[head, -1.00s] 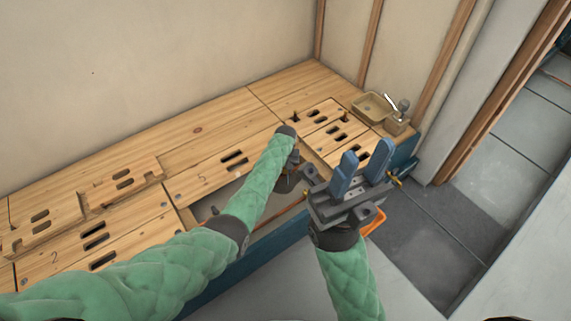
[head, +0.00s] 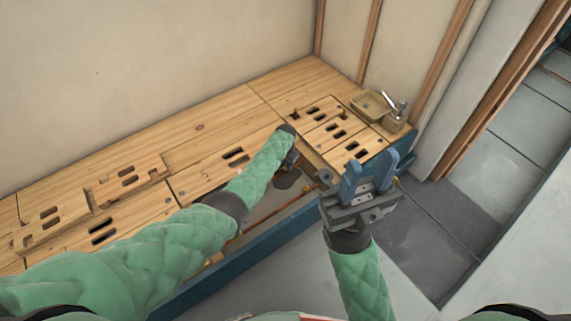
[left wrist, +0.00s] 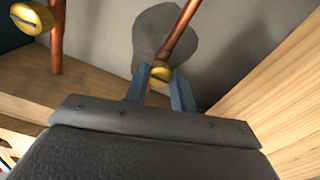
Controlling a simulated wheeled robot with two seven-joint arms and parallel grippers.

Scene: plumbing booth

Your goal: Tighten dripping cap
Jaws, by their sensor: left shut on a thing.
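A brass cap (left wrist: 160,72) sits at the near end of a copper pipe (left wrist: 180,32) in the left wrist view. My left gripper (left wrist: 160,88) is shut on this cap, one blue finger on each side. In the head view my left gripper (head: 291,160) reaches down into the opening in the wooden deck, mostly hidden by its own arm. A second brass cap (left wrist: 30,18) with a dark slot is on another copper pipe, left in the wrist view. My right gripper (head: 369,178) is open and empty, its blue fingers pointing up, in front of the deck's right end.
A dark wet-looking patch (left wrist: 152,40) lies beneath the pipe. Slotted wooden panels (head: 130,215) cover the deck around the opening. A basin with a tap (head: 371,104) is at the back right. Grey floor (head: 430,230) is open on the right.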

